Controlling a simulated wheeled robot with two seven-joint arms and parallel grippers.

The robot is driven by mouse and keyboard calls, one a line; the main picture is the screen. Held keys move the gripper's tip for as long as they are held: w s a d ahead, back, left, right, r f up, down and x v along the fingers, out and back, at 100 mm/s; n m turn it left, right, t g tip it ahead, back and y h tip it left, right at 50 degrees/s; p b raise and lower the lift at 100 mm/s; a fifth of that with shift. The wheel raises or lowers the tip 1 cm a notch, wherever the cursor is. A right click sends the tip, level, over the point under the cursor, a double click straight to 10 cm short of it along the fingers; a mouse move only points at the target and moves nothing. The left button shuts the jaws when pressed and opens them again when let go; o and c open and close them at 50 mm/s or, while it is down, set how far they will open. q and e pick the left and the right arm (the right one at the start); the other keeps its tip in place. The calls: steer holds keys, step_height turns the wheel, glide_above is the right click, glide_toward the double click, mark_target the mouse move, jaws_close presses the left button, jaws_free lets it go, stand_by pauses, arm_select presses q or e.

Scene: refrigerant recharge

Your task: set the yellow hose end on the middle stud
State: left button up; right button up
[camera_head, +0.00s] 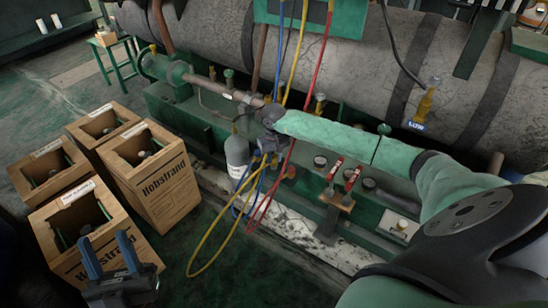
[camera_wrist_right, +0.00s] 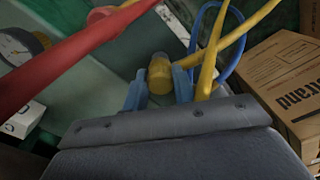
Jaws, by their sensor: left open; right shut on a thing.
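My right gripper (camera_head: 268,152) is at the end of the green arm, beside the grey cylinder (camera_head: 237,158). In the right wrist view, its blue fingers (camera_wrist_right: 159,86) are shut on the yellow hose end (camera_wrist_right: 160,74), a short yellow cylinder between the tips. The yellow hose (camera_head: 208,236) hangs in a loop below that gripper. My left gripper (camera_head: 109,254) is open and empty over the front crate. I cannot tell which fitting is the middle stud; the right gripper and hoses cover part of that area.
Red (camera_head: 320,60) and blue hoses (camera_head: 279,50) run close to the right gripper. A panel with gauges and red-handled valves (camera_head: 335,168) lies right of it. A brass fitting labelled LOW (camera_head: 424,104) is further right.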

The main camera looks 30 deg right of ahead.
steer(key=shift+f+b, duration=0.55)
steer(key=shift+f, duration=0.25)
stand_by(0.4)
steer(key=o, duration=1)
